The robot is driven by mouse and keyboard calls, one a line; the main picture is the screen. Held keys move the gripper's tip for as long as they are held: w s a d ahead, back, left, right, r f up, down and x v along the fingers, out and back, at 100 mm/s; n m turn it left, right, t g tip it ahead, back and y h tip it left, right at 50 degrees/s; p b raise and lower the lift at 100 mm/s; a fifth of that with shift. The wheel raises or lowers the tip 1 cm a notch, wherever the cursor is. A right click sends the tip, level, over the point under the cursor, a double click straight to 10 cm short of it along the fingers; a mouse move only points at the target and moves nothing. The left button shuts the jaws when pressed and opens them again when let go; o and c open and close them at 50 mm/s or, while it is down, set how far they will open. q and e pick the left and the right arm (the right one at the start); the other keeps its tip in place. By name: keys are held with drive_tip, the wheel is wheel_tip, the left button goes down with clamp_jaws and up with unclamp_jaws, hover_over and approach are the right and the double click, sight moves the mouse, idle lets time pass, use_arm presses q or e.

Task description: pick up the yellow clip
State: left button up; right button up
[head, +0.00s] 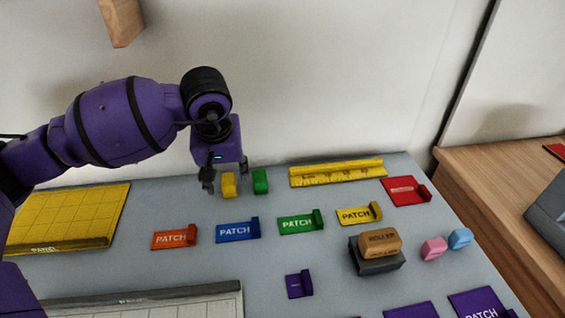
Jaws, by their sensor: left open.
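A small yellow block (228,185), which looks like the yellow clip, stands near the back of the grey table, just left of a small green block (260,181). My left gripper (225,177) is open and points down over the yellow block. One finger is at the block's left and the other at its upper right. I cannot tell whether either finger touches it. My right gripper is not in view.
Orange (174,237), blue (238,230), green (300,223) and yellow (358,215) patch pieces lie in front. A yellow ruler (337,173) lies at the back, right of the green block. A brown roller block (380,242) sits on a dark base. A wall rises behind the table.

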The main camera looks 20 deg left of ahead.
use_arm(q)
drive_tip(key=shift+x, duration=1.15)
drive_tip(key=shift+r, duration=0.1)
drive_tip(key=c, duration=1)
drive_tip(key=shift+r, duration=0.15)
drive_tip(key=shift+r, duration=0.2)
wheel_tip(320, 180, up, 2)
drive_tip(key=shift+w+r, duration=0.1)
drive_tip(key=shift+r, duration=0.05)
drive_tip(key=s+r, duration=0.3)
drive_tip(key=s, duration=0.1)
drive_tip(key=s+r, duration=0.3)
drive_tip(key=s, duration=0.2)
drive_tip(key=s+d+r+b, duration=0.1)
drive_tip(key=s+r, duration=0.3)
drive_tip(key=s, duration=0.1)
